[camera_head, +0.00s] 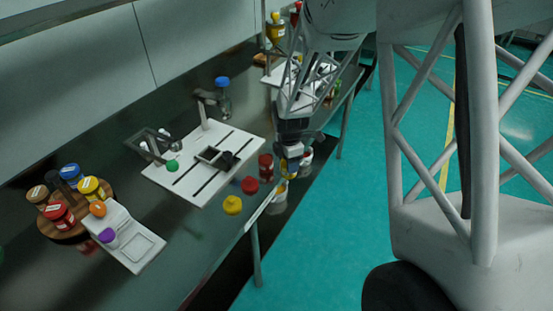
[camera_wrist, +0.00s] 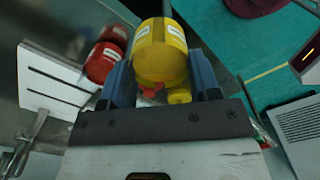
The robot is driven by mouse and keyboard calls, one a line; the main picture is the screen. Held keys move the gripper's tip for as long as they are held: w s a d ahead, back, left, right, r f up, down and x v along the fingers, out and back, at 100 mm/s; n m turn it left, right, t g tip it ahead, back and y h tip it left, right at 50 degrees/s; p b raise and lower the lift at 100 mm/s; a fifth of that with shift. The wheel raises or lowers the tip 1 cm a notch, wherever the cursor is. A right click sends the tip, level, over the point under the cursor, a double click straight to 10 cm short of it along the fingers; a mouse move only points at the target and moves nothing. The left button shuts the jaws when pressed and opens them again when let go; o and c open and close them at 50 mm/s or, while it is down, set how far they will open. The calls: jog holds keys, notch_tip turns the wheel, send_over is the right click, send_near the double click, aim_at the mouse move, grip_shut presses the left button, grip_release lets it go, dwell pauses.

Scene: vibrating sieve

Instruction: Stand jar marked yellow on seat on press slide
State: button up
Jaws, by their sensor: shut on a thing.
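The jar marked yellow (camera_wrist: 160,52), with a white label, is between the blue fingers of my gripper (camera_wrist: 158,80) in the wrist view. My gripper is shut on it. In the head view my gripper (camera_head: 289,160) is at the table's front edge, right of the white slotted board, and only a little of the yellow jar (camera_head: 288,170) shows. The white board (camera_head: 185,188) has dark slots and a square dark-edged frame (camera_head: 208,155) with a black piece beside it. I cannot tell for sure which part is the press slide's seat.
A red jar (camera_head: 265,168), a red knob (camera_head: 250,185) and a yellow knob (camera_head: 232,205) are near the board's right side. A round wooden stand (camera_head: 77,232) with several jars and a white device (camera_head: 145,255) are at left. A blue-capped bottle (camera_head: 223,97) stands behind the board.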

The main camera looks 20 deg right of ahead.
jog(key=w+a+r+m, duration=0.1)
jog(key=w+a+m, duration=0.1)
jog(key=w+a+r+m, duration=0.3)
jog(key=w+a+m, duration=0.1)
jog(key=w, duration=0.1)
jog(key=shift+a+r+m, duration=0.3)
jog(key=shift+r+m, duration=0.1)
jog(key=s+a+f+n, duration=0.2)
jog(key=a+n, duration=0.4)
jog(key=a, duration=0.9)
jog(key=shift+s+n, duration=0.3)
jog(key=shift+n, duration=0.1)
jog(key=shift+w, duration=0.15)
send_over(209, 155)
jog(key=shift+w+f, duration=0.15)
jog(key=shift+f, duration=0.5)
jog(key=shift+f, duration=0.1)
jog(key=shift+f, duration=1.65)
